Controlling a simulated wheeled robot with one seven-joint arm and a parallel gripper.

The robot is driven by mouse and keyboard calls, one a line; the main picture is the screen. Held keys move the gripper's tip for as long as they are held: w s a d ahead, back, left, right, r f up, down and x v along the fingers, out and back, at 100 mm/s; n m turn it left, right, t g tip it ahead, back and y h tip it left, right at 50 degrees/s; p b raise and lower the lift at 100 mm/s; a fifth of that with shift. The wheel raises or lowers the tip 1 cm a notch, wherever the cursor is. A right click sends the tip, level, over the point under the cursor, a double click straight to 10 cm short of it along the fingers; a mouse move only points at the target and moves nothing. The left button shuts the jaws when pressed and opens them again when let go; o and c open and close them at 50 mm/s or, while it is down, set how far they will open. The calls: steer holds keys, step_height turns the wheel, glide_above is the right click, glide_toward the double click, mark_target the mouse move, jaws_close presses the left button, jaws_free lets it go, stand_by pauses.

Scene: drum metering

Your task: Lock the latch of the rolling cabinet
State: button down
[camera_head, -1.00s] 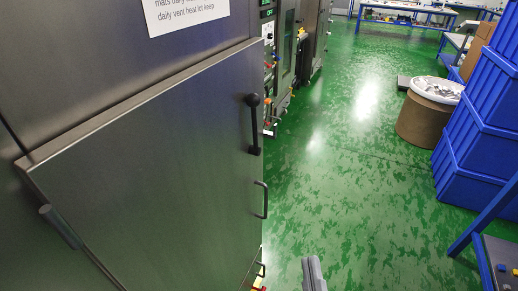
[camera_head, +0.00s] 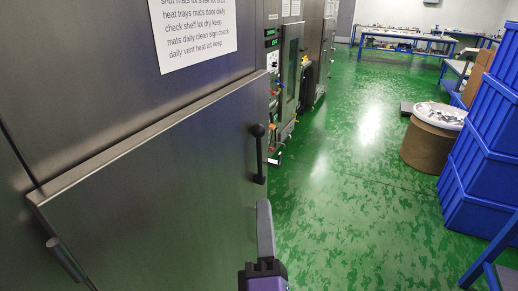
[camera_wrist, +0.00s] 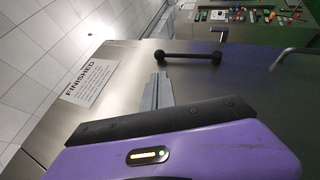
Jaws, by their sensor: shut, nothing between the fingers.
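The rolling cabinet (camera_head: 150,190) is a large brushed-steel unit with a broad door on the left of the head view. Its black latch lever (camera_head: 259,155) has a ball knob at the top and stands upright near the door's right edge. In the wrist view the black lever (camera_wrist: 190,58) lies across the picture, just beyond the fingertips. My gripper (camera_head: 264,204), purple with grey fingers, is below the lever in the head view. Its fingers (camera_wrist: 157,77) are together and empty, and appear apart from the lever.
A paper sign (camera_head: 195,30) is on the steel above the door. A grey cylinder (camera_head: 65,260) sits at the door's left. Blue bins (camera_head: 485,140) and a brown drum (camera_head: 430,143) stand at right. The green floor (camera_head: 350,200) between is clear.

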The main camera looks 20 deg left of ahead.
mark_target(258, 137)
steer(key=p+x, duration=0.3)
steer(key=x, duration=1.1)
steer(key=shift+r+p, duration=0.1)
steer(key=shift+p, duration=0.3)
